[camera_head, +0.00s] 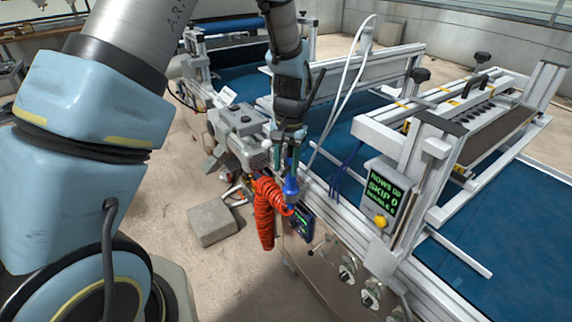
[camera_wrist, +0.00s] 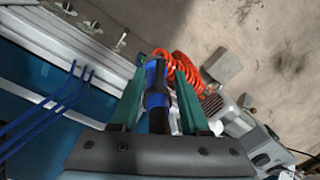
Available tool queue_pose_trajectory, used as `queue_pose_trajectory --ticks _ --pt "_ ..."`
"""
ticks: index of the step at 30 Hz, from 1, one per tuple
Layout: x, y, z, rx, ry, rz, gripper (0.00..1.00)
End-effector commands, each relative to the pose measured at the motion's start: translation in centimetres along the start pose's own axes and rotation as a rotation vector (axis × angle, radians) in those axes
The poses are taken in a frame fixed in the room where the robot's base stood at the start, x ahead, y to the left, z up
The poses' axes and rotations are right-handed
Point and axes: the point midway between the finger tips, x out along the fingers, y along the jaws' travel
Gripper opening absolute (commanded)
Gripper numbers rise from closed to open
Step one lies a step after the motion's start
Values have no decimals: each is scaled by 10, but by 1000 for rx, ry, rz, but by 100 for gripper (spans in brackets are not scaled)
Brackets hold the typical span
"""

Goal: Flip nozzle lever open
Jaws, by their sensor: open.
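A blue and black nozzle tool (camera_wrist: 156,85) on an orange coiled hose (camera_wrist: 182,68) lies between the two green fingers of my gripper (camera_wrist: 161,75) in the wrist view. The fingers are open around it, one on each side; I cannot tell whether they touch it. In the head view my gripper (camera_head: 289,165) points down at the machine's front side, with the blue tool (camera_head: 291,190) at the fingertips and the hose (camera_head: 264,212) hanging below. Several small levers (camera_head: 346,271) sit on the machine's lower front panel. I cannot tell which part is the nozzle lever.
A control box with a green-lettered display (camera_head: 383,193) and yellow button is right of my gripper. A grey motor unit (camera_head: 240,125) stands close on the left. The blue conveyor belt (camera_head: 500,215) and metal frame are behind. A grey block (camera_head: 213,222) lies on the floor.

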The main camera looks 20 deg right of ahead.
Motion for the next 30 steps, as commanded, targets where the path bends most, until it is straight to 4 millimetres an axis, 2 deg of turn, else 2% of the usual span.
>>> queue_pose_trajectory --ticks 5,8,21,25,30 --pt "-1 0 0 0 0 0 45" --pt "-8 0 -1 0 3 0 45" --pt "-86 0 -1 0 4 0 45" --pt "-101 0 -1 0 3 0 45" --pt "-108 0 0 0 1 0 45"
